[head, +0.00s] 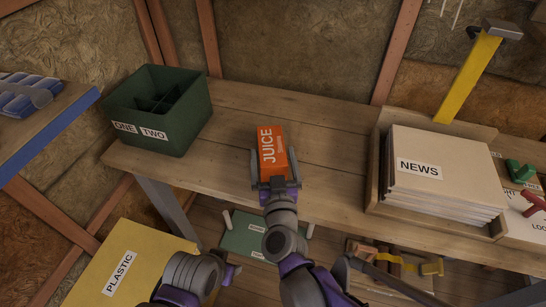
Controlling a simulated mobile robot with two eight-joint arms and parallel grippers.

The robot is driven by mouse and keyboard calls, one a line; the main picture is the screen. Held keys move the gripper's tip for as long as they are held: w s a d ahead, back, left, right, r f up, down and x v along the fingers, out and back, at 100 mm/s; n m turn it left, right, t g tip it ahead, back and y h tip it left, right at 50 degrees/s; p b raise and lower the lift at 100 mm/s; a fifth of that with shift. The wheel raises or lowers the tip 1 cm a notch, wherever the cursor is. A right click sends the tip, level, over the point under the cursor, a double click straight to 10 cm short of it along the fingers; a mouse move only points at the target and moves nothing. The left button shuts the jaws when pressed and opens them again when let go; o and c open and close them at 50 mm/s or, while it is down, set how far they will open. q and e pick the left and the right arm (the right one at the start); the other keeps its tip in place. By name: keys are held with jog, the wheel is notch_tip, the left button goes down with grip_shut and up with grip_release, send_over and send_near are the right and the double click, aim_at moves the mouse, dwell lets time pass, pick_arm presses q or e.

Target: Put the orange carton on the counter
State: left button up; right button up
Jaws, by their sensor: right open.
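The orange carton (272,150), marked JUICE, is at the wooden counter (225,140), close to the counter's front edge. It looks upright, and its base seems to be on the counter top, though the gripper hides its lower end. My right gripper (274,172) is open, with one finger on each side of the carton's lower part. I cannot tell whether the fingers touch it. My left gripper (232,272) shows only in part, low in the view and in front of the counter; its jaws cannot be made out.
A green divided bin (160,132) labelled ONE and TWO stands left on the counter. A wooden tray of NEWS papers (440,175) stands right, with a yellow-handled hammer (470,75) behind. A yellow PLASTIC box (125,265) is below left. Counter beside and behind the carton is clear.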

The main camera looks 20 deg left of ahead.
jog(key=p+v, duration=0.2)
jog(key=v, duration=1)
